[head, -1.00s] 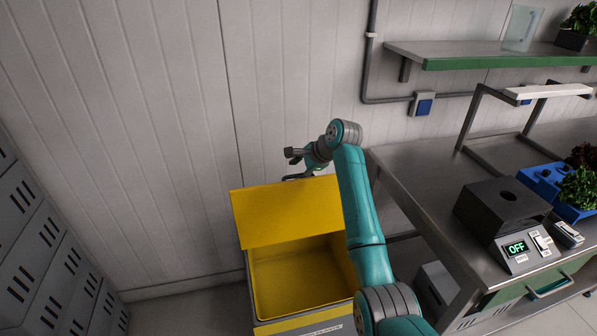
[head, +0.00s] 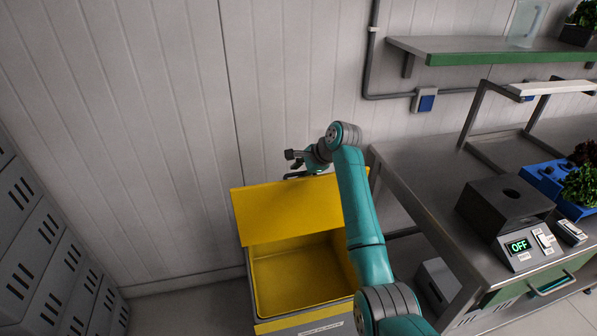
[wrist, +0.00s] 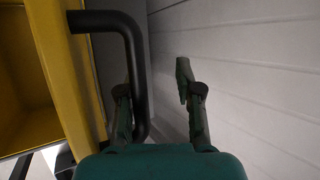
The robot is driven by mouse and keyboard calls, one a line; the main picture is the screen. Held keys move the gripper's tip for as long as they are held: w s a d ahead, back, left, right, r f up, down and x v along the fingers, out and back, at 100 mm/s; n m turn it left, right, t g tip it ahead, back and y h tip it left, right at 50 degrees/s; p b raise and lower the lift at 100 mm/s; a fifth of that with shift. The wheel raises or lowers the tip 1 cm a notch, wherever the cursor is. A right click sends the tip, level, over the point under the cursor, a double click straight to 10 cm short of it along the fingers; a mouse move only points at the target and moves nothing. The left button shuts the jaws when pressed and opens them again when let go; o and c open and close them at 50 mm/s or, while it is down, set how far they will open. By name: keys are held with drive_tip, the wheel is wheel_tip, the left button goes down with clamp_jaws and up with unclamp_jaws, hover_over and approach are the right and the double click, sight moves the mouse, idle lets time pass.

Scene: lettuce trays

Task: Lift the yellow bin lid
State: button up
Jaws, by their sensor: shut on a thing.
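The yellow bin lid (head: 287,210) stands raised and tilted at the back of the bin, near the wall. The bin (head: 283,324) is open in the head view, with its yellow inside showing. My gripper (head: 289,165) is at the lid's top edge, behind it. In the wrist view, the lid's black handle (wrist: 138,60) curves down past the left finger of my gripper (wrist: 155,85). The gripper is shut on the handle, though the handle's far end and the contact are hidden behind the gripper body.
A steel bench (head: 420,185) stands to the right, close to my arm, with a black device (head: 505,205) reading OFF and a blue tray (head: 545,178). A shelf (head: 480,50) hangs above. Grey crates (head: 40,270) stack at the left. Ribbed wall is right behind the lid.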

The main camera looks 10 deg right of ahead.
drive_tip(key=shift+w+r, duration=0.2)
drive_tip(key=shift+r, duration=0.75)
drive_tip(key=v, duration=0.9)
drive_tip(key=shift+s+d, duration=0.4)
drive_tip(key=shift+d, duration=0.1)
drive_tip(key=shift+s+d+r, duration=0.15)
drive_tip(key=shift+s+r, duration=0.2)
drive_tip(key=shift+s, duration=0.15)
drive_tip(key=shift+f, duration=0.1)
